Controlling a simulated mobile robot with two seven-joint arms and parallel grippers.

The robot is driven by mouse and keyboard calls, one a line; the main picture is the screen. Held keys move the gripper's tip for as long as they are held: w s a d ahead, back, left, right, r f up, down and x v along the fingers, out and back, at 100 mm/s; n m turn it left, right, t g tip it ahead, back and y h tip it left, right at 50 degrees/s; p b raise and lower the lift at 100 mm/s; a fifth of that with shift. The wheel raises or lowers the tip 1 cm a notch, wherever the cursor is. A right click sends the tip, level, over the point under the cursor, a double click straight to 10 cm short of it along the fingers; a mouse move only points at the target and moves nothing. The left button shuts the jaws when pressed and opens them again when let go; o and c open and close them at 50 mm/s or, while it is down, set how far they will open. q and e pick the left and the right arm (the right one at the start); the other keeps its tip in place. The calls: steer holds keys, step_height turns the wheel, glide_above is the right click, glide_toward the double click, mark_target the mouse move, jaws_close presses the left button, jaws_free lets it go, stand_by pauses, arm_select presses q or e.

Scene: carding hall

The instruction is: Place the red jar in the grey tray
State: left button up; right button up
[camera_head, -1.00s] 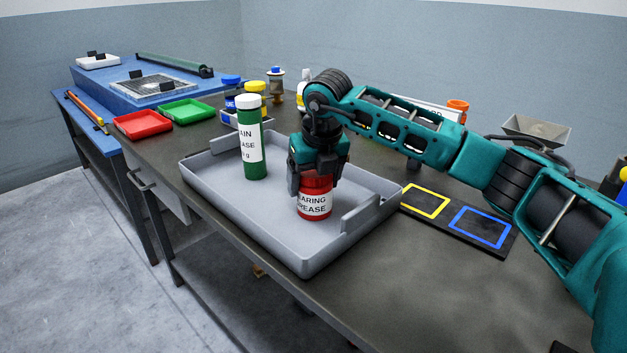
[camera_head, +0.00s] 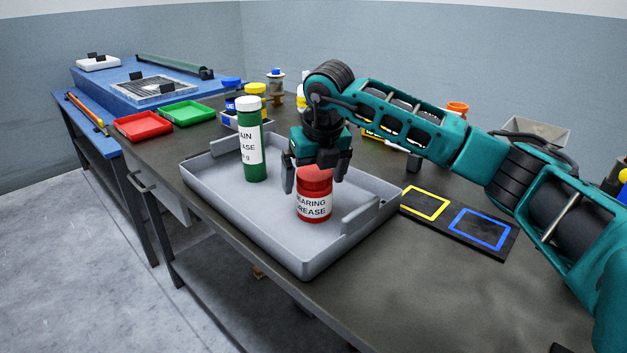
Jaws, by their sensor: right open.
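The red jar (camera_head: 314,205) with a white label stands upright inside the grey tray (camera_head: 295,259), near the tray's right-hand handle. My right gripper (camera_head: 314,183) is open just above and behind the jar, with its fingers spread at the height of the lid. The fingers look clear of the jar, though the far side of the jar is hidden. My left gripper is not in view.
A green tube (camera_head: 252,155) with a white cap stands upright in the tray, left of the jar. A black board (camera_head: 478,242) with yellow and blue outlines lies right of the tray. Red (camera_head: 143,126) and green (camera_head: 188,112) bins sit at the back left.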

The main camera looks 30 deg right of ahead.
steer(key=p+v, duration=0.1)
steer(key=v, duration=0.8)
steer(key=shift+s+r, duration=0.1)
steer(key=shift+r, duration=0.25)
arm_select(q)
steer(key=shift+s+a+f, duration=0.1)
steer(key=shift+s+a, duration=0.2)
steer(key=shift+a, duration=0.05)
arm_select(e)
steer(key=shift+s+r, duration=0.15)
steer(key=shift+r, duration=0.15)
